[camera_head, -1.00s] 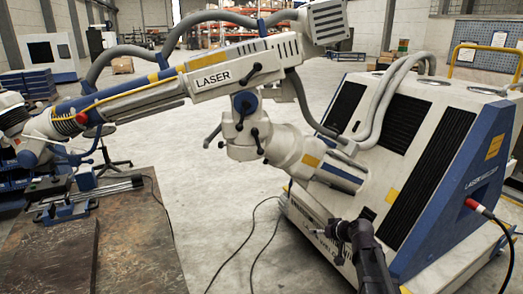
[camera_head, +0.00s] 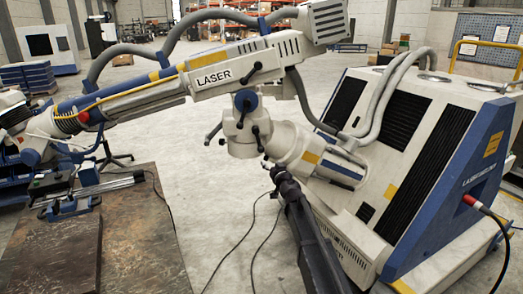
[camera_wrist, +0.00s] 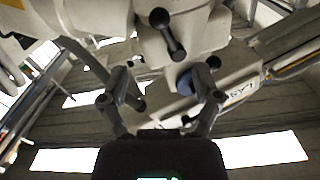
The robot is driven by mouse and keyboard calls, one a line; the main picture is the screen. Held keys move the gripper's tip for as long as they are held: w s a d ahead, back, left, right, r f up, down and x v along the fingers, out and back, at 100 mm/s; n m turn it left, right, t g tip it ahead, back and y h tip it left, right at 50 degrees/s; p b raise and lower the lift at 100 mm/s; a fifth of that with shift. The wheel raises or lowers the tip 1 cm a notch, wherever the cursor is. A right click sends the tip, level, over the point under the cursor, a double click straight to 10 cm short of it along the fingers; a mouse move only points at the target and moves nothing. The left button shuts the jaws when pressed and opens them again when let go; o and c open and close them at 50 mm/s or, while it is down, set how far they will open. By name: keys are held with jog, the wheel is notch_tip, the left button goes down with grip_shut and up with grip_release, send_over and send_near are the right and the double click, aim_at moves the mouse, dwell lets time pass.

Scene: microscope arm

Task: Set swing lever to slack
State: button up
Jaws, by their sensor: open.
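Several black ball-ended levers sit on the white laser arm's joint (camera_head: 243,145). One lever points down-left (camera_head: 212,134), one hangs at the lower right (camera_head: 258,139), one is short at the front (camera_head: 243,110), and one is higher on the boom (camera_head: 251,73). I cannot tell which is the swing lever. My gripper (camera_head: 269,166) is just below the joint, small and dark in the head view. In the wrist view my gripper (camera_wrist: 163,82) is open and empty, fingers spread. A black two-balled lever (camera_wrist: 168,35) lies beyond and above the fingertips, apart from them.
The white and blue laser cabinet (camera_head: 400,160) stands close at the right, with hoses above. A worktable (camera_head: 135,235) with a blue fixture (camera_head: 72,205) is at the left. Thin black cables (camera_head: 240,245) lie on the otherwise clear floor between.

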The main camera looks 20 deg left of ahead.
aim_at(262, 151)
jog(key=x, duration=1.3)
jog(key=shift+w+a, duration=0.25)
jog(key=shift+w, duration=0.1)
grip_shut()
